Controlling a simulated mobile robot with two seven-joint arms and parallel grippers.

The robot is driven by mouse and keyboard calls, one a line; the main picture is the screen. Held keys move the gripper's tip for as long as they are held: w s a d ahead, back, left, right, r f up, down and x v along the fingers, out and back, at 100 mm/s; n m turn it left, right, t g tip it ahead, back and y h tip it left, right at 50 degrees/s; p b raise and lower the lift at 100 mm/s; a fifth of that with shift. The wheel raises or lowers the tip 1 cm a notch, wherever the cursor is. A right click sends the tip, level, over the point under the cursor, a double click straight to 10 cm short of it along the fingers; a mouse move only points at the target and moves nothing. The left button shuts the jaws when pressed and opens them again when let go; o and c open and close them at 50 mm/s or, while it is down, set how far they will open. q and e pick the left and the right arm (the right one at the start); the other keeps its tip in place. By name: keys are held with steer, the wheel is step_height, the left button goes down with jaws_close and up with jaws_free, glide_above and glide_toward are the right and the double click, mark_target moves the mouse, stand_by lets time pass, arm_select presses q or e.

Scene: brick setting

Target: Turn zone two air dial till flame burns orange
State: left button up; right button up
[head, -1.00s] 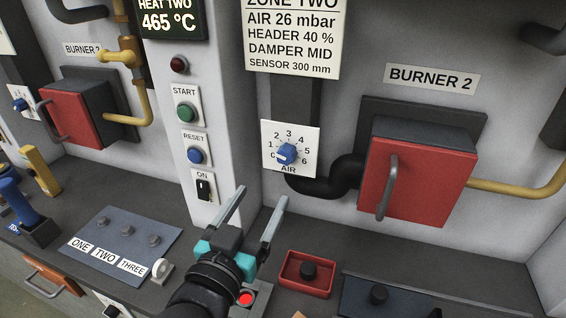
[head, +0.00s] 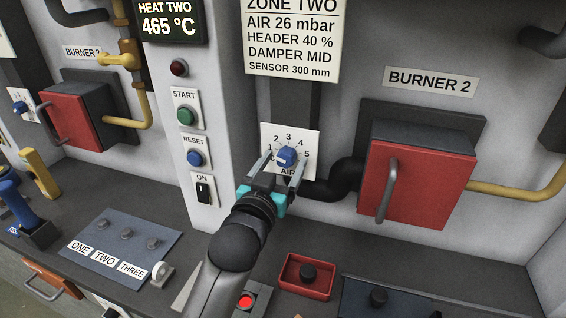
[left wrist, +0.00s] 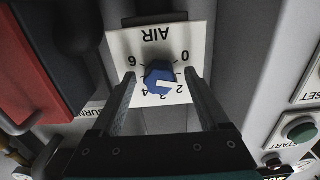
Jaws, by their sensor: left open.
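The zone two air dial is a blue knob (head: 287,155) on a white plate marked AIR, under the zone two sign (head: 292,38). The knob also shows in the left wrist view (left wrist: 160,77), where the plate is upside down; its white mark points to the low-number side, exact number unclear. My left gripper (head: 285,161) is open, with one finger on each side of the knob; a gap shows around the knob in the left wrist view (left wrist: 160,82). The fingers hide part of the scale. No flame is visible. My right gripper is not in view.
The red burner 2 box (head: 418,175) with its handle stands right of the dial, door closed. A black pipe (head: 335,183) bends just beside the plate. START (head: 185,116) and RESET (head: 195,158) buttons sit left. A red tray (head: 307,275) lies on the ledge below.

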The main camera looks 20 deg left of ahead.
arm_select(q)
steer(key=shift+w, duration=0.15)
jaws_close()
stand_by(0.6)
